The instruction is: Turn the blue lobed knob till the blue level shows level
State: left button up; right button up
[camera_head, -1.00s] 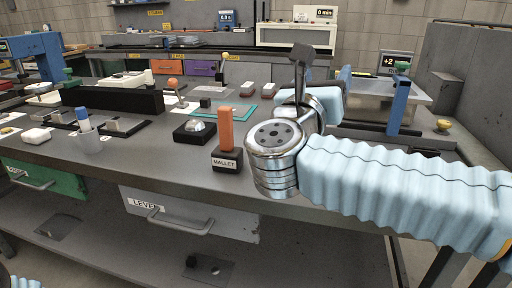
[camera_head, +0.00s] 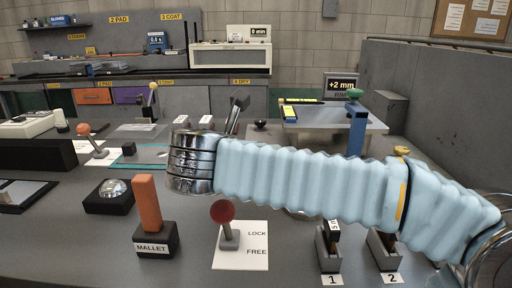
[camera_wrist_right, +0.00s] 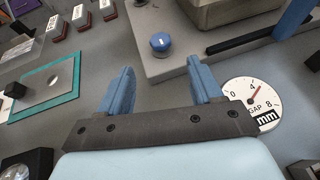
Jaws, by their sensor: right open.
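The blue lobed knob (camera_wrist_right: 160,42) stands on a pale grey plate (camera_wrist_right: 145,68) in the right wrist view. My right gripper (camera_wrist_right: 162,85) is open and empty. Its two blue fingers point toward the knob, which lies ahead of and between them, apart from both. In the head view only a dark part of this gripper (camera_head: 237,112) shows above my wrist. A blue level is not clear to me; a bar with yellow parts (camera_head: 290,112) lies on the plate in the head view. My left gripper is not in view.
A blue post (camera_head: 356,132) with a green knob stands at the plate's right. A display (camera_head: 342,86) reads +2 mm. A red-knobbed lever (camera_head: 222,211), an orange mallet handle (camera_head: 147,203) and a gap dial (camera_wrist_right: 250,103) stand or lie nearby.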

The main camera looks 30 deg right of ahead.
jog(key=p+x, duration=0.1)
jog(key=x, duration=0.9)
jog(key=c, duration=1.1)
jog(key=shift+o, duration=0.2)
jog(key=shift+s, duration=0.1)
